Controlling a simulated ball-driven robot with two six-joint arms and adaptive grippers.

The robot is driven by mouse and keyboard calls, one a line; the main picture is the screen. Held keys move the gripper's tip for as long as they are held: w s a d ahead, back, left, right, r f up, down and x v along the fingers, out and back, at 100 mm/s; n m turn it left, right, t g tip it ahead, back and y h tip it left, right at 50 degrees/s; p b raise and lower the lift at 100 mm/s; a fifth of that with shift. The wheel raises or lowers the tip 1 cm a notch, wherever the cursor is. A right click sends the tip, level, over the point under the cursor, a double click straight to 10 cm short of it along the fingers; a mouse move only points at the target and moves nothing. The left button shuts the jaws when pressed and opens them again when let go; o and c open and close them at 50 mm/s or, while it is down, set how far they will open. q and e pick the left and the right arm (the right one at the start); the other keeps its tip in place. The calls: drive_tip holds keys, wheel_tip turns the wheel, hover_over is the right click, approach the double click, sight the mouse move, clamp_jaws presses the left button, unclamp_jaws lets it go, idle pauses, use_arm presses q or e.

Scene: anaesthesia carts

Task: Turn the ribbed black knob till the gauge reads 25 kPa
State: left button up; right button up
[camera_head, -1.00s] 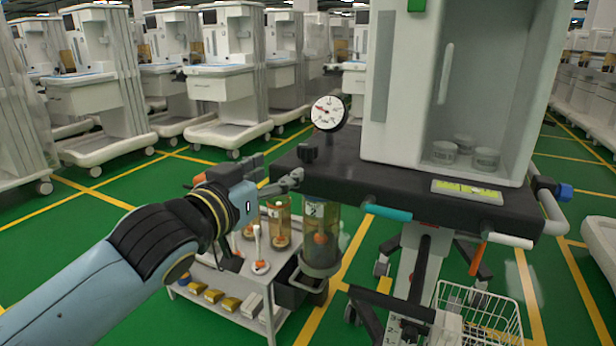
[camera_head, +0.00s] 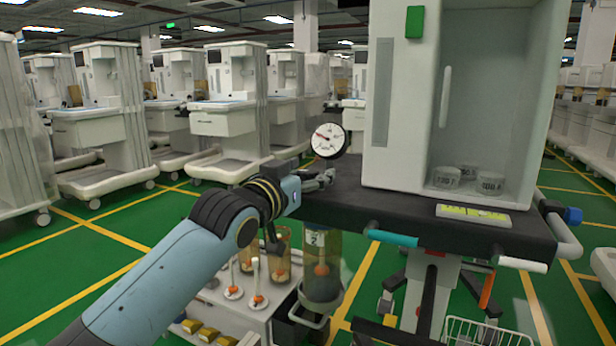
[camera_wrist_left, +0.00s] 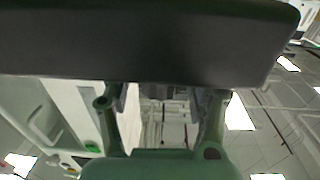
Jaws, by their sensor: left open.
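The round gauge (camera_head: 328,140) with a white dial stands above the left end of the black shelf (camera_head: 400,212). Its red needle points to the upper left; the figures are too small to read. My left gripper (camera_head: 324,180) is just below the gauge, at the shelf's left end. The ribbed black knob is not clearly visible; the gripper and its dark parts cover the place below the gauge. In the left wrist view my two fingers (camera_wrist_left: 160,105) are spread apart, and I make out no knob between them. My right gripper is not in view.
A white cabinet (camera_head: 405,120) with jars inside stands on the shelf. A clear canister (camera_head: 320,270) hangs below the shelf's left end. A teal handle (camera_head: 392,235) sticks out at the front edge. A low trolley (camera_head: 225,310) with small items stands below my arm.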

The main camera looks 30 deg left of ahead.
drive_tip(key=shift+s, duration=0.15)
use_arm(q)
drive_tip(key=c, duration=0.5)
clamp_jaws()
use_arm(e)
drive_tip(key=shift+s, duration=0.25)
